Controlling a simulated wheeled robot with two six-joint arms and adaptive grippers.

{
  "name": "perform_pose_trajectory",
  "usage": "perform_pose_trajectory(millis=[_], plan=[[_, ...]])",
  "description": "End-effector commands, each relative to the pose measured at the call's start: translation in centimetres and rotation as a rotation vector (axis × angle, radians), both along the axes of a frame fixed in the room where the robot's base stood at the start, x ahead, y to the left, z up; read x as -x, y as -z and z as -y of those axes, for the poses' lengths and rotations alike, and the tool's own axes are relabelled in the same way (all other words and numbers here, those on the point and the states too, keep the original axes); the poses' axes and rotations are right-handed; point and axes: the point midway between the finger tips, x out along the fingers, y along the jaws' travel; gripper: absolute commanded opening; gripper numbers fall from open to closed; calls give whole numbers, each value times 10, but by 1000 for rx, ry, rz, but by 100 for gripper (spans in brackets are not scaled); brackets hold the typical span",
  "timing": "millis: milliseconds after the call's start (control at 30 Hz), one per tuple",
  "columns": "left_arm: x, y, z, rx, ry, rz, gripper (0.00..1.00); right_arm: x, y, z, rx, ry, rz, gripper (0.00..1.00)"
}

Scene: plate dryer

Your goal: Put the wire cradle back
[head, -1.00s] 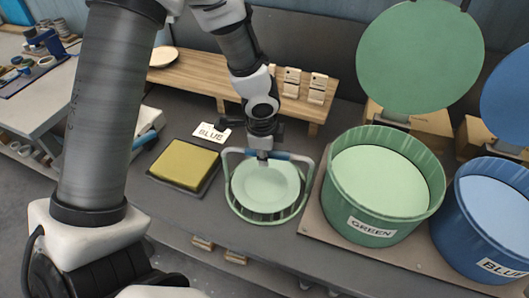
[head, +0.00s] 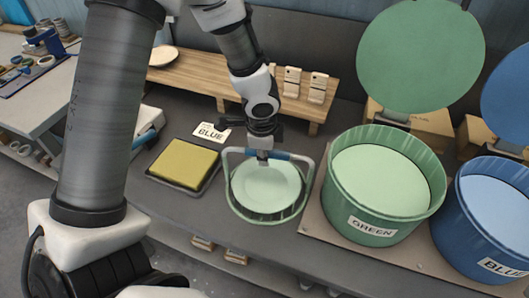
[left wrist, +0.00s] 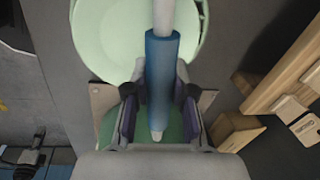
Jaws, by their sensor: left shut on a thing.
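The wire cradle (head: 234,206) is a green wire basket with a grey hoop handle and a blue grip (head: 277,156). A pale green plate (head: 266,187) lies in it. My left gripper (head: 263,158) is at the top of the hoop, shut on the blue grip. In the left wrist view the blue grip (left wrist: 161,70) passes between the two fingers (left wrist: 158,112), with the pale green plate (left wrist: 105,40) beyond. Whether the cradle touches the table is hard to tell. My right gripper is not in view.
A green tub (head: 375,228) stands close on the right, with a blue tub (head: 492,245) beyond it. A yellow pad on a dark tray (head: 206,183) and a BLUE card (head: 212,131) lie to the left. A wooden rack (head: 205,85) stands behind.

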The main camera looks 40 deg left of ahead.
Motion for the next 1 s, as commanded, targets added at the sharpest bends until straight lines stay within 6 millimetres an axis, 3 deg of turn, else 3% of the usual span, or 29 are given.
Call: perform_pose_trajectory(millis=[33, 100, 400, 533, 667, 900, 1000], plan=[[1, 1, 0, 0, 1, -2, 31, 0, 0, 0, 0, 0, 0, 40], [1, 1, 0, 0, 1, -2, 53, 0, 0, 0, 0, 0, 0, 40], [1, 1, 0, 0, 1, -2, 53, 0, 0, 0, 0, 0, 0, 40], [2, -9, 0, -3, 0, 1, 53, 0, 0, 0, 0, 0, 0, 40], [6, -34, 2, 0, -2, 2, 53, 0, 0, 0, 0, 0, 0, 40], [16, -95, 7, -1, 0, 4, 53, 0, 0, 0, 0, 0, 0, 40], [18, -110, 8, -2, 0, 1, 53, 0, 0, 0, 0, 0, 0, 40]])
